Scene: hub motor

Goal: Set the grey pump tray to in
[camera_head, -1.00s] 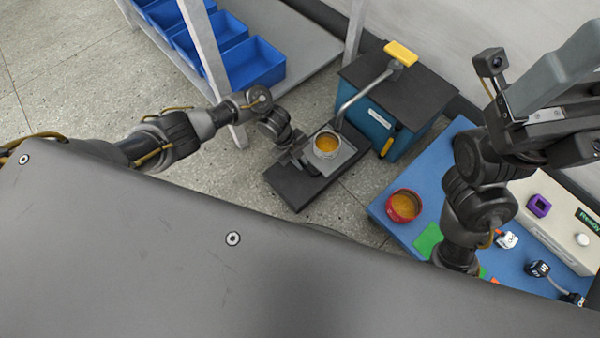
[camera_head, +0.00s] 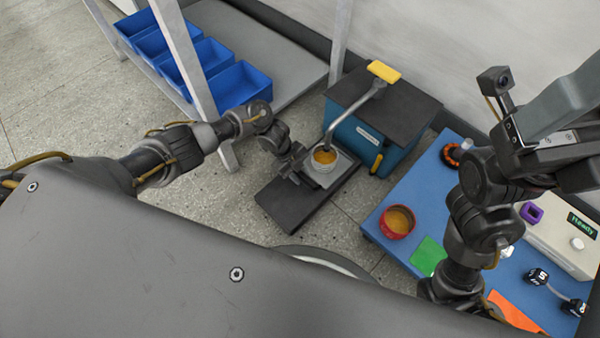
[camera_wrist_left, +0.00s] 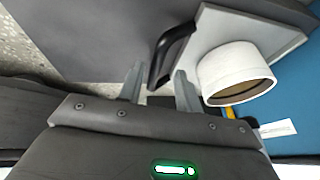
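The grey pump tray (camera_head: 345,172) lies on a dark base plate in front of the blue pump unit (camera_head: 365,140). A white-sided cup with orange contents (camera_head: 324,157) stands on it under the pump's spout. In the left wrist view the tray (camera_wrist_left: 283,38) carries the white cup (camera_wrist_left: 232,72) and has a black handle (camera_wrist_left: 175,52) at its side. My left gripper (camera_head: 297,163) is at this handle; in the wrist view its fingers (camera_wrist_left: 158,85) stand apart on either side of the handle's near end. My right arm (camera_head: 485,190) shows at the right; its fingertips are not visible.
A shelf with blue bins (camera_head: 240,85) stands at the upper left. Speckled floor (camera_head: 215,205) is clear.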

